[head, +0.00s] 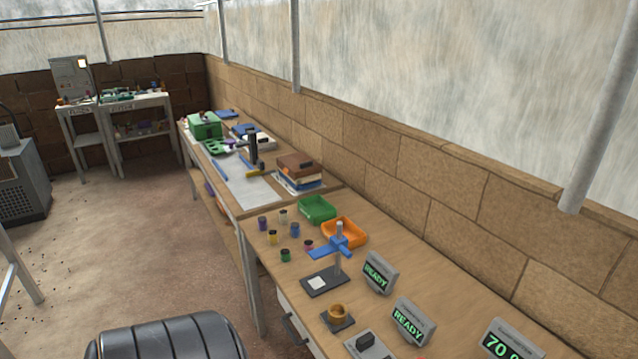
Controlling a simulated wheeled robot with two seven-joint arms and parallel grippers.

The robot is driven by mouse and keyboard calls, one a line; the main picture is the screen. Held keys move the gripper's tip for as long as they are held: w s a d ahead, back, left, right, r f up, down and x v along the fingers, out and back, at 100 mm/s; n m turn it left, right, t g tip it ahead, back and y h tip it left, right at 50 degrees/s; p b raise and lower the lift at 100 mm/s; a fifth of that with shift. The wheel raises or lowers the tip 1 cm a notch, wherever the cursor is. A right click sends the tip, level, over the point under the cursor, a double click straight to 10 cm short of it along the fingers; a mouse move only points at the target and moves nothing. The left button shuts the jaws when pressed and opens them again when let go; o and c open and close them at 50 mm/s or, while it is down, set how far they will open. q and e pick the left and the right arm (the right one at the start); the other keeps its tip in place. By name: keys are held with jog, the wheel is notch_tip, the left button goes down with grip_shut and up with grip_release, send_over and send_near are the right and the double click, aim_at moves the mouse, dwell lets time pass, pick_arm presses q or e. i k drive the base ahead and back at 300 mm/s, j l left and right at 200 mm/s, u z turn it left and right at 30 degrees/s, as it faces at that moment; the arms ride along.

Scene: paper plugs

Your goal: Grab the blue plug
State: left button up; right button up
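The blue plug (295,230) is a small upright cylinder with a dark top on the near wooden workbench. It stands in a loose group with a purple plug (262,223), a cream plug (283,216), a yellow plug (272,238), a green plug (285,256) and a pink plug (308,245). Neither of my grippers is in view.
Behind the plugs are a green tray (316,209) and an orange tray (359,231). Grey displays reading READY (376,273) stand right of the stand. A brick wall (420,190) runs behind the bench. Open floor (130,235) lies to the left. A black ribbed shape at the bottom is unclear.

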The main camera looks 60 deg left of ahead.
aim_at(295, 226)
jog(key=u, duration=1.95)
jog(key=j+z, duration=0.1)
jog(key=z, duration=0.6)
jog(key=i+j+z, duration=0.25)
jog(key=j+z, duration=0.15)
jog(key=j, duration=0.25)
jog(key=i+j+z, duration=0.1)
jog(key=j+z, duration=0.3)
jog(key=j, duration=0.3)
jog(key=j+z, duration=0.4)
jog(key=j, duration=0.3)
